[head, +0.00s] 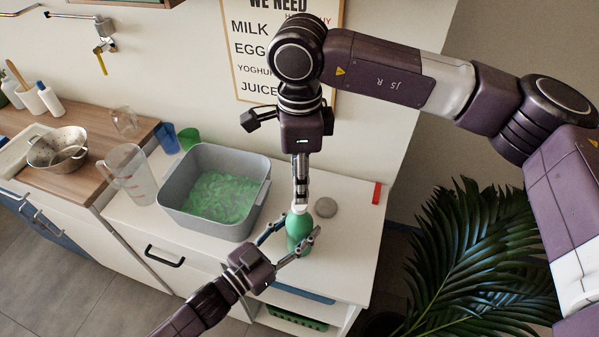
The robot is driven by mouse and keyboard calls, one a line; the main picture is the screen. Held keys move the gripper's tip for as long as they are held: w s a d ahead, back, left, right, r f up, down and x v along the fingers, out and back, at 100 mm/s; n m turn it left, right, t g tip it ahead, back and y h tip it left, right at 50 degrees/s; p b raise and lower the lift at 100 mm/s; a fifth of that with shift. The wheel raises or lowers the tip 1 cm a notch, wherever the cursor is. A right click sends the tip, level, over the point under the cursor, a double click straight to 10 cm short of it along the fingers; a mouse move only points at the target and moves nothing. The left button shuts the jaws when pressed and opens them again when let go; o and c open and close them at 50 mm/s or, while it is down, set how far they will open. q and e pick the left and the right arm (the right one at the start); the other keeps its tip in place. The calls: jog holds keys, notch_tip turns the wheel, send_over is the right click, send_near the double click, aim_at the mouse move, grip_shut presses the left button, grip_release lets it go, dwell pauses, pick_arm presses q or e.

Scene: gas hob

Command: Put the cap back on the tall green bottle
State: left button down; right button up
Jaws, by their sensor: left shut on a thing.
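The tall green bottle (299,230) stands upright near the front of the white counter. My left gripper (294,238) reaches in from the lower left and is shut on the bottle's body, one finger on each side. A small white cap (299,209) shows at the top of the bottle, right under the fingertips of my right gripper (301,200), which points straight down. The fingers of the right gripper overlap in this view, so their grip on the cap is unclear. I cannot tell whether the cap is seated on the neck.
A grey tub (175,204) with green contents stands left of the bottle, with a clear jug (130,175) beyond it. A grey disc (326,207) lies close behind the bottle on the right. A red item (377,193) lies at the counter's right edge, near a plant (475,255).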

send_over(299, 228)
jog(key=w, duration=0.3)
jog(key=f, duration=0.6)
jog(key=shift+s+f, duration=0.25)
jog(key=shift+c, duration=0.5)
grip_shut()
jog(key=shift+o, duration=1.1)
grip_release()
jog(key=shift+r, duration=0.1)
